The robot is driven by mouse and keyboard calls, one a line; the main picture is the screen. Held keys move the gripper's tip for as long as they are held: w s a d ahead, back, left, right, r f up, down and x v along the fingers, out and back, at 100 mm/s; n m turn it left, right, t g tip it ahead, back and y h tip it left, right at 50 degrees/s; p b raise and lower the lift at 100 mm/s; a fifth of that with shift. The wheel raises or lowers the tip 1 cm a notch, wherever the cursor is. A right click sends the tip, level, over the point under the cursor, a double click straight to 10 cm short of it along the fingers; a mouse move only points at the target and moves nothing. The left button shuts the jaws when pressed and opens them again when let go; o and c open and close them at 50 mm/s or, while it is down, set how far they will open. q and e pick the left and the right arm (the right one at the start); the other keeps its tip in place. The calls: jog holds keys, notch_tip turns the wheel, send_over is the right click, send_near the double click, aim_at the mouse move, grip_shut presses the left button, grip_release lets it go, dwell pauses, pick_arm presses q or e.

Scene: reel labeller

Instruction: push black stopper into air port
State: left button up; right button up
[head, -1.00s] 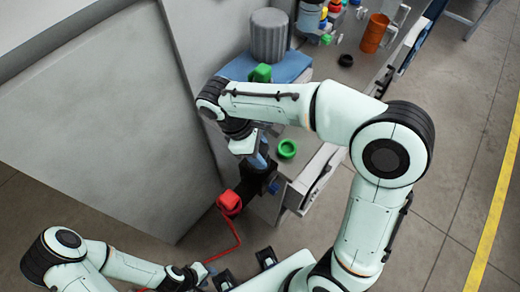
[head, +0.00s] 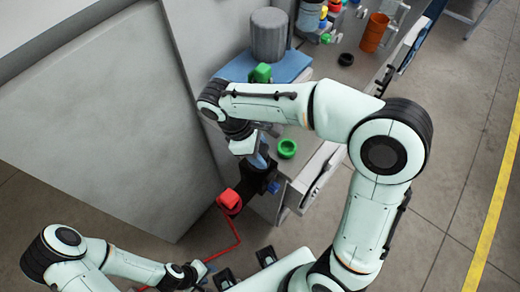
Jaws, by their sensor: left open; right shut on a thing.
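My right arm reaches over from the right, and its gripper (head: 264,178) points down beside the grey cabinet at a dark piece with a small blue part (head: 273,187). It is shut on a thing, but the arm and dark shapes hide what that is. I cannot make out the black stopper or the air port for sure. My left gripper (head: 203,272) is low at the bottom left, open, close to the lower end of a thin red line. That line runs up to a red block (head: 230,201) left of the dark piece.
A green ring (head: 287,148) lies on the grey counter near the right gripper. A tall grey panel (head: 100,130) bounds the left side.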

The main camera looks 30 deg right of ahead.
pick_arm(q)
jog(key=shift+r, duration=0.1)
pick_arm(e)
jog(key=shift+f, duration=0.2)
dwell(0.4)
jog(key=o, duration=1.1)
pick_arm(q)
jog(key=shift+w, duration=0.1)
pick_arm(e)
jog(key=shift+o, duration=0.2)
jog(key=shift+f, duration=0.15)
pick_arm(q)
jog(key=w+r+p, duration=0.1)
jog(key=r, duration=0.1)
jog(key=w+r+p, duration=0.1)
jog(key=r+p, duration=0.1)
jog(key=shift+w, duration=0.35)
pick_arm(e)
jog(key=v, duration=1.4)
pick_arm(q)
jog(key=shift+s+f, duration=0.1)
pick_arm(e)
jog(key=shift+d, duration=0.15)
